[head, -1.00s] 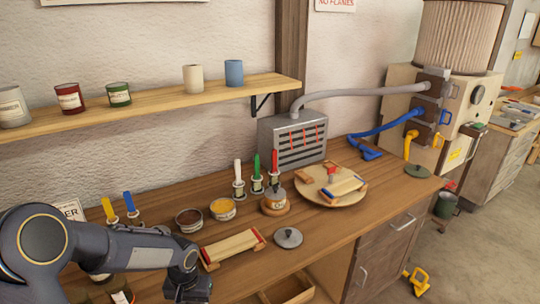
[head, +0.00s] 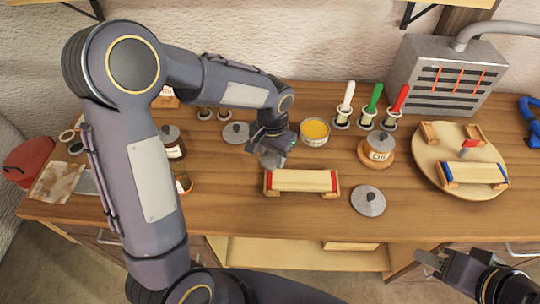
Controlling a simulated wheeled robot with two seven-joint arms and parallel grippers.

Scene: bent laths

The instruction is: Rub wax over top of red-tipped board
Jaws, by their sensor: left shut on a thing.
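The red-tipped board (head: 303,180) is a pale lath with red ends, lying across wooden supports near the bench's front edge. My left gripper (head: 272,158) points down just above and left of the board in the picture. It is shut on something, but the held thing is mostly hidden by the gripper. A tin with yellow contents (head: 314,131) stands open just right of my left gripper. The brown tin seen earlier is not visible. My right gripper (head: 432,262) is at the lower right, in front of the bench, apparently open and empty.
A grey lid (head: 368,201) lies right of the board, and another lid (head: 236,133) lies left of my gripper. An oil pot (head: 380,149), several coloured-handled brushes (head: 375,100) and a round turntable (head: 430,168) with a blue-tipped board (head: 474,173) stand right.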

